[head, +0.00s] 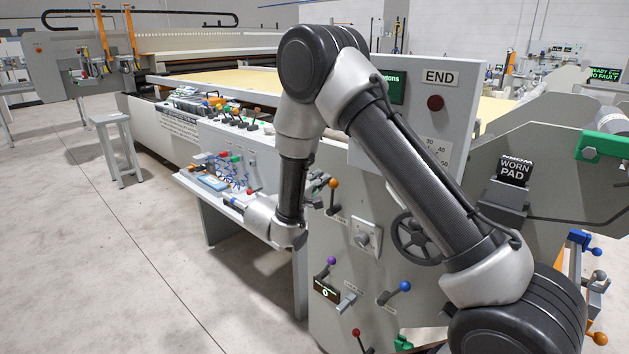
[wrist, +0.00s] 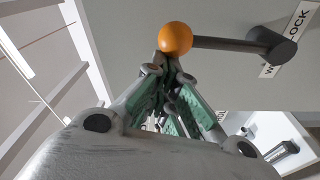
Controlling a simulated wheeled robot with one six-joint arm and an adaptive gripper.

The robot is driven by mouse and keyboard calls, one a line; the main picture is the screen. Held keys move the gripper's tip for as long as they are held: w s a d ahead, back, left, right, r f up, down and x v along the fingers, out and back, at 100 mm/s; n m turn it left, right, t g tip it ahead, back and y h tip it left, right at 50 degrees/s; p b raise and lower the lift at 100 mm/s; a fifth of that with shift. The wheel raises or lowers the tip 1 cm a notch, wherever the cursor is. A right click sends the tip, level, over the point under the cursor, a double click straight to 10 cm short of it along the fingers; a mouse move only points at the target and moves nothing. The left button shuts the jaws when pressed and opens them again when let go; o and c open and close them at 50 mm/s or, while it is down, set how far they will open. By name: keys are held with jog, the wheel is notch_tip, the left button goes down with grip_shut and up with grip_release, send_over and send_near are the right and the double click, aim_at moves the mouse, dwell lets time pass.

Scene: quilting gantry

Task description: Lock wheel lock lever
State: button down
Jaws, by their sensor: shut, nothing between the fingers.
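The wheel lock lever has an orange ball knob and a dark grey arm running to a pivot on a grey panel. In the wrist view the lever (wrist: 225,43) reaches left from its pivot, beside a partly hidden label (wrist: 298,22) that reads LOCK. In the head view the lever (head: 333,184) is on the panel left of the handwheel (head: 417,238). My gripper (wrist: 168,62) is shut and empty, its green-padded fingers together. The fingertips are right at the ball's lower side; I cannot tell whether they touch.
Purple-knob (head: 331,261) and blue-knob (head: 405,287) levers sit lower on the same panel. A square plate with a knob (head: 365,237) is between the lever and the handwheel. A bench with small parts (head: 215,182) is to the left; open floor lies beyond.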

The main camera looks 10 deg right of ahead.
jog(key=s+d+m, duration=0.1)
jog(key=m, duration=0.1)
jog(key=s+d+m, duration=0.1)
jog(key=s+m, duration=0.1)
jog(key=shift+s+d+r+h, duration=0.1)
jog(key=shift+d+r+h, duration=0.1)
jog(key=shift+h, duration=0.1)
jog(key=shift+s+d+f, duration=0.15)
jog(key=shift+s+d, duration=0.3)
jog(key=shift+s, duration=0.25)
